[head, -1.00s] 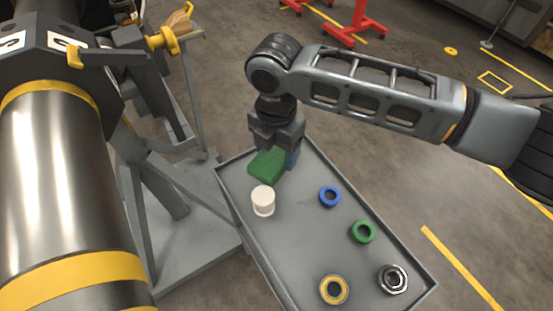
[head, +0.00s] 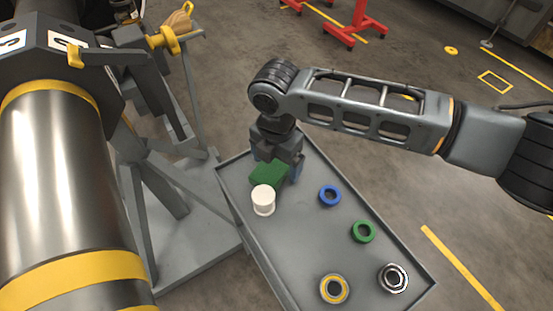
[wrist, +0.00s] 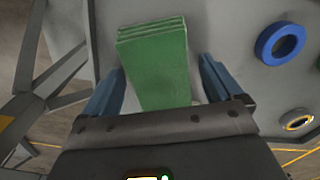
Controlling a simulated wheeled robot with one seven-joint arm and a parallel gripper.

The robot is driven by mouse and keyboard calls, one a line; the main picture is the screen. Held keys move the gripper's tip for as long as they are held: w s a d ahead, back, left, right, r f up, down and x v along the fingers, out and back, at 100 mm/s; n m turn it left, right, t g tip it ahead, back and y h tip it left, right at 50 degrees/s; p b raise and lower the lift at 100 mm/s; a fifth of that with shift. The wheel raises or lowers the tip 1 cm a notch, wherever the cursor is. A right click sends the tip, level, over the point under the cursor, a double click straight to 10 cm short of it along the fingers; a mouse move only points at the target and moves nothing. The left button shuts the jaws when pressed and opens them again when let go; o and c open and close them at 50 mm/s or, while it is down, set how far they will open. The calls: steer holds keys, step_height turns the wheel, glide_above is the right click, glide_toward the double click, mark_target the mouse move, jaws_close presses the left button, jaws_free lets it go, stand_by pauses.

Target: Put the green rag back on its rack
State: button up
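The green rag (head: 268,175) is a folded block at the far end of the grey tray (head: 228,188), just behind the white cylinder (head: 263,200). My gripper (head: 284,172) is over that end of the tray, pointing down, with one blue finger showing right of the rag. In the wrist view the rag (wrist: 155,65) lies between the two blue fingers of my gripper (wrist: 160,80). The fingers are wide apart, with a gap to the rag at least on the right. I cannot tell for sure which thing is the rag's rack.
The tray also holds a blue ring (head: 329,196), a green ring (head: 363,232), a yellow-rimmed bearing (head: 334,289) and a metal nut-like part (head: 393,278). A large metal rotor (head: 60,190) on a grey stand (head: 190,262) fills the left. Red stands (head: 352,25) are farther off.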

mark_target(276, 163)
step_height(276, 163, up, 12)
steer(key=shift+r, duration=0.15)
stand_by(0.6)
